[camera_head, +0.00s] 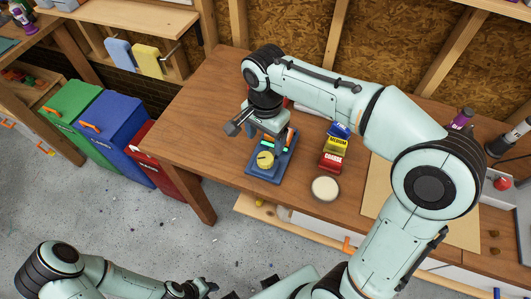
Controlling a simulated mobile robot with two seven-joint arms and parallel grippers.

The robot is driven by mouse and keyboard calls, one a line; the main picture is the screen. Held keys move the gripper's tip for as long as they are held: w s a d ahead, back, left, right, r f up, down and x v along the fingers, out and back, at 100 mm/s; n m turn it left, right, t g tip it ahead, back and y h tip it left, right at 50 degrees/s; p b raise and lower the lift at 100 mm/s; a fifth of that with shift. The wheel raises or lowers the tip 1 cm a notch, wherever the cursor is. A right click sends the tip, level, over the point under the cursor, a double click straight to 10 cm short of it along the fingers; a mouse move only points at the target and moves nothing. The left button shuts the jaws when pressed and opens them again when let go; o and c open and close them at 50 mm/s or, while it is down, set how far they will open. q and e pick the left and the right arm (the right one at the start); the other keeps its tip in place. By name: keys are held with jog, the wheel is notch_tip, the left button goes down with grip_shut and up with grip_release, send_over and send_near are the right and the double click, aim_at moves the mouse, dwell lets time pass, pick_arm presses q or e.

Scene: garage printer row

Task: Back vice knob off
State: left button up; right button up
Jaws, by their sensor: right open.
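A small blue vice (258,175) sits on the wooden workbench, with a round yellow knob (265,160) at its near end. A green and orange piece shows at the vice's far part, partly hidden by my gripper. My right gripper (259,137) is open above the vice, with one finger out to the left and the other just above and right of the knob. I cannot tell whether that finger touches the knob. My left gripper (204,288) is low at the bottom edge, away from the bench; its jaws are too small to read.
Yellow and red blocks (333,155), one marked COARSE, stand right of the vice. A round pale-topped dish (325,189) sits near the bench's front edge. Green (72,120), blue (108,128) and red bins stand left of the bench (190,110). The bench's left part is clear.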

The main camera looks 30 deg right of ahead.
aim_at(266, 157)
notch_tip(266, 157, down, 8)
jog(key=shift+w+d+f+b, duration=0.1)
jog(key=shift+f+b, duration=0.1)
jog(key=shift+b, duration=0.25)
jog(key=c, duration=1)
